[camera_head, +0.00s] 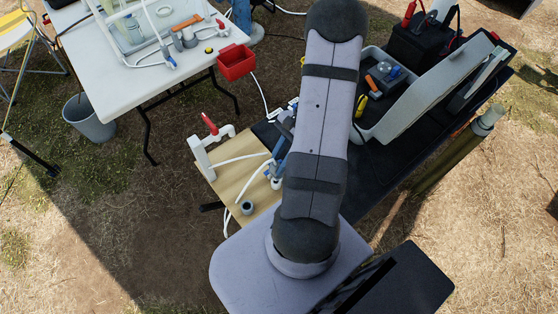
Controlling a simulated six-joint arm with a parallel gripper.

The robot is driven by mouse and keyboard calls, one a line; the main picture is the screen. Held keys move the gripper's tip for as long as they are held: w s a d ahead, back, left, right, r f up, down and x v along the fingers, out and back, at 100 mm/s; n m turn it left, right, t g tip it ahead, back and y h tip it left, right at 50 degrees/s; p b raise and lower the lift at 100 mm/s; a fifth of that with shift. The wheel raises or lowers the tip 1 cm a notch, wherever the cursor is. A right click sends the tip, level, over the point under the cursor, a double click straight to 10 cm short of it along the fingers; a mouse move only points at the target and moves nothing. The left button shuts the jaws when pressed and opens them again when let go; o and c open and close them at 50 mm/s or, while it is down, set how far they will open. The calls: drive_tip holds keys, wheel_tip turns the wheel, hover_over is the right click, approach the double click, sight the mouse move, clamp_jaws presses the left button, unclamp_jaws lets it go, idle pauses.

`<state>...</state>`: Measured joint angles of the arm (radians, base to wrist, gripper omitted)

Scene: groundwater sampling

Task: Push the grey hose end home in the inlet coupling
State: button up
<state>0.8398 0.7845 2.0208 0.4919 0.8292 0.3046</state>
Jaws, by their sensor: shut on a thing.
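My gripper (283,145) shows only in part at the left edge of my own arm, low over the wooden board (228,180). It is shut on what seems to be the grey hose end, but the fingertips and the held end are mostly hidden. A pale hose (252,181) curves up from the board's front edge towards the gripper. A blue and grey fitting (270,172) stands just below the gripper; I cannot tell whether it is the inlet coupling, or whether the hose end touches it.
White pipework with a red-handled valve (209,124) stands at the board's left corner. A grey round cup (247,207) is near its front. An open grey case (405,100) lies to the right. A white table (125,75) with a red bin (236,62) is behind left.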

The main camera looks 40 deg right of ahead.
drive_tip(key=shift+f+b, duration=1.6)
drive_tip(key=shift+f, duration=0.7)
drive_tip(key=o, duration=1)
drive_tip(key=shift+d+r, duration=0.1)
drive_tip(key=shift+r, duration=0.05)
drive_tip(key=shift+b+v, duration=0.75)
drive_tip(key=shift+v, duration=2.8)
drive_tip(key=shift+r, duration=0.1)
drive_tip(key=a+r+n+h, duration=0.2)
drive_tip(key=a+n, duration=0.4)
drive_tip(key=s+a+r+n+h, duration=0.1)
drive_tip(key=a+r+n+h, duration=0.1)
drive_tip(key=a+n, duration=0.4)
drive_tip(key=s+a+r+n+h, duration=0.1)
drive_tip(key=a+r+n+h, duration=0.1)
drive_tip(key=a+r+n, duration=0.2)
drive_tip(key=shift+s+a+n, duration=0.25)
drive_tip(key=shift+a+n, duration=0.75)
drive_tip(key=shift+a, duration=0.1)
